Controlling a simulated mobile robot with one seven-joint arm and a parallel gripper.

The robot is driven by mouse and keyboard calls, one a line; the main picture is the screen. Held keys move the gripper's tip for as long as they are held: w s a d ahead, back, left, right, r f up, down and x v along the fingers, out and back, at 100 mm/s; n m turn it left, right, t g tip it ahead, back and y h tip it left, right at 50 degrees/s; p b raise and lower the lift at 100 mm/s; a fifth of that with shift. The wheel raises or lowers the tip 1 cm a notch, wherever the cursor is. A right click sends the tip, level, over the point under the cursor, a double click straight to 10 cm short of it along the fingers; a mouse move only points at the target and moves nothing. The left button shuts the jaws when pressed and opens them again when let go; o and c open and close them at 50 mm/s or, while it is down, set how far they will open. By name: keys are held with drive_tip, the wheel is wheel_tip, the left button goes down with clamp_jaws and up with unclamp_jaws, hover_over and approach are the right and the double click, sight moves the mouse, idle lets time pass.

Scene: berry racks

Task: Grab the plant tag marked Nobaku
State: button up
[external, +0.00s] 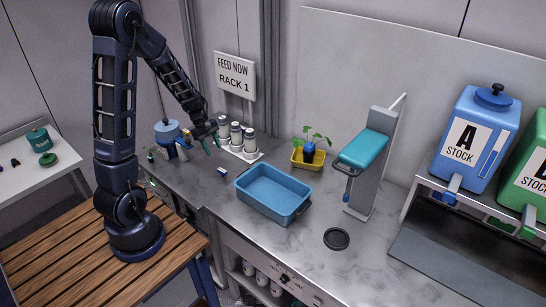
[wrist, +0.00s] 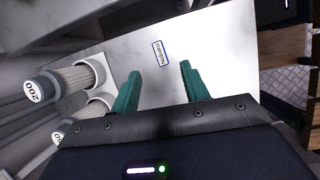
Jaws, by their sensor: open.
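The plant tag marked Nobaku (wrist: 160,53) is a small white label with a blue border. In the wrist view it lies on the pale grey counter, beyond my fingertips and roughly between them. A small blue and white piece (external: 222,172) on the counter in the external view looks like this tag, but its print is too small to read there. My gripper (wrist: 160,73) is open, with two teal fingers apart and nothing between them. In the external view my gripper (external: 211,145) hangs over the back left of the counter, beside the white canisters.
White canisters (external: 236,133) stand in a holder close to my gripper; one (wrist: 62,82) reads 200 in the wrist view. A blue tray (external: 272,216) sits to the right. A potted plant (external: 308,157) stands behind it. The front left counter is clear.

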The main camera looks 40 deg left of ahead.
sight(222, 170)
drive_tip(key=shift+n, duration=0.9)
drive_tip(key=shift+w+a+f+x, duration=0.1)
drive_tip(key=shift+a+x, duration=0.2)
drive_tip(key=shift+x, duration=1.95)
drive_tip(key=shift+w+a+f+x, duration=0.15)
drive_tip(key=shift+a+x, duration=0.2)
drive_tip(key=shift+x, duration=1.9)
drive_tip(key=shift+s+a+f+x, duration=0.1)
drive_tip(key=shift+a+x, duration=0.2)
drive_tip(key=shift+x, duration=2)
drive_tip(key=shift+c, duration=0.4)
clamp_jaws()
